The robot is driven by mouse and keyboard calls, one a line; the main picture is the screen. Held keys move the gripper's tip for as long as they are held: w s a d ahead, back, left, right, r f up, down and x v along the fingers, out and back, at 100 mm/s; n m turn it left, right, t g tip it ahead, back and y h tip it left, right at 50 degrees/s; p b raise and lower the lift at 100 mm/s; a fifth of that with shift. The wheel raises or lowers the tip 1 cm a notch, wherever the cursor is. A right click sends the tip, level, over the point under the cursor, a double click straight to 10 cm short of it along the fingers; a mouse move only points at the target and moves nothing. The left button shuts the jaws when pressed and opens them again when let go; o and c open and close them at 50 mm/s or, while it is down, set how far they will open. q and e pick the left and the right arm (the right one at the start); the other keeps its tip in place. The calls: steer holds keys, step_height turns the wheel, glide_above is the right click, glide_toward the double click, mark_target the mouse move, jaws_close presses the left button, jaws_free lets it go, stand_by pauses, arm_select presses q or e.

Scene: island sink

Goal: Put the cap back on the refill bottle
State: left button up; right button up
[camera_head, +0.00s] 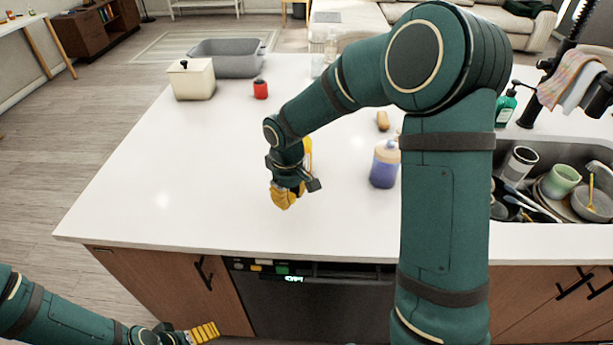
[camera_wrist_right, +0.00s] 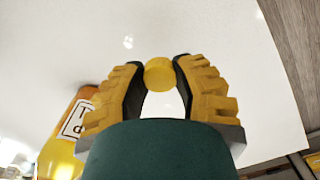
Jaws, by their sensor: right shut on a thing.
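My right gripper (camera_head: 285,200) is low over the island's front half. In the right wrist view its two yellow-padded fingers (camera_wrist_right: 158,76) are shut on a small round yellow cap (camera_wrist_right: 158,73) at their tips. An orange-and-yellow bottle (camera_wrist_right: 66,133) with a white label stands beside the gripper, at the left of that view, apart from the cap. In the head view only a sliver of this bottle (camera_head: 308,148) shows behind my right wrist; its top is hidden. My left gripper (camera_head: 203,332) is low in front of the cabinets, and its finger gap cannot be made out.
A purple-blue jar (camera_head: 384,168) with a beige top stands right of my right gripper. The sink (camera_head: 540,235) with dishes is at the right. The counter's left front is clear.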

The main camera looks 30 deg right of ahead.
steer(key=a+m, duration=0.1)
steer(key=s+a+f+m, duration=0.1)
steer(key=a+m, duration=0.1)
steer(key=a+f+m, duration=0.1)
steer(key=shift+s+a, duration=0.15)
steer(key=shift+s, duration=0.25)
